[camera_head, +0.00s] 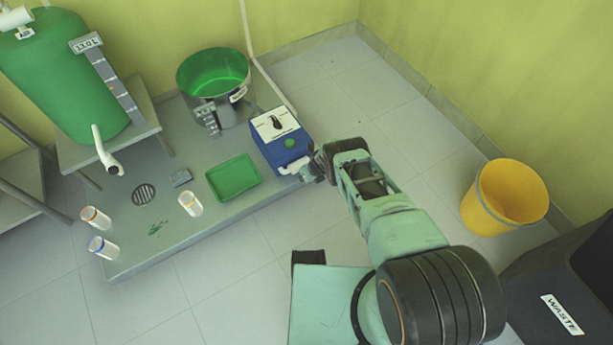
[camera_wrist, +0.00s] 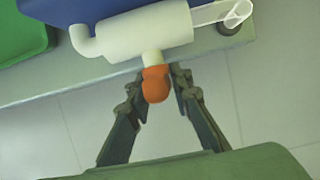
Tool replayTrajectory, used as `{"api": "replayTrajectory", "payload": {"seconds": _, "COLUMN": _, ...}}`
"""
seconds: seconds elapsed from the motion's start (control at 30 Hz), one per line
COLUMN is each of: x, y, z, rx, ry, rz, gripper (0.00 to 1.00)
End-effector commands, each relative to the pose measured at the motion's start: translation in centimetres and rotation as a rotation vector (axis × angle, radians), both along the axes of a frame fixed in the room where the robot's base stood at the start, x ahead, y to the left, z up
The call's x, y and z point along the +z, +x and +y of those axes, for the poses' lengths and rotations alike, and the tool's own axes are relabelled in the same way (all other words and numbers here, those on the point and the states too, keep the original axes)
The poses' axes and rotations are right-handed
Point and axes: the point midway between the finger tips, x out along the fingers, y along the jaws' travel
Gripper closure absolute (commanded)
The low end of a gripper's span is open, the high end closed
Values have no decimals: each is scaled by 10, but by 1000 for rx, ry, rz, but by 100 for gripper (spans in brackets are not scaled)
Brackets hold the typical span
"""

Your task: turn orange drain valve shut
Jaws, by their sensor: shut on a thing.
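The orange drain valve handle (camera_wrist: 156,84) shows in the wrist view, on a short white stem below a white valve body (camera_wrist: 150,32). The white body sits on the front of the blue pump box (camera_head: 280,140). My gripper (camera_wrist: 156,82) is at the handle, one finger on each side, shut on it. In the head view my gripper (camera_head: 318,166) is at the right front corner of the blue box. The orange handle is hidden there.
A green tray (camera_head: 233,178) lies left of the blue box on the grey platform (camera_head: 190,225). A bucket of green liquid (camera_head: 214,80) stands behind. Several small jars stand at left. A yellow bucket (camera_head: 478,215) and a black waste bin (camera_head: 562,285) stand at right. The floor beyond my arm is clear.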

Motion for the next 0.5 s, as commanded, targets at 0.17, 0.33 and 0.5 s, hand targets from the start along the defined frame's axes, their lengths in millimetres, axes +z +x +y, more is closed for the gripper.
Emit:
{"api": "replayTrajectory", "payload": {"seconds": 0.17, "x": 0, "y": 0, "z": -1, "rx": -2, "ry": -2, "rz": 0, "gripper": 67}}
{"api": "replayTrajectory", "payload": {"seconds": 0.33, "x": 0, "y": 0, "z": -1, "rx": -1, "ry": -1, "rz": 1, "gripper": 67}}
{"api": "replayTrajectory", "payload": {"seconds": 0.5, "x": 1, "y": 0, "z": -2, "rx": -4, "ry": 0, "rz": 0, "gripper": 67}}
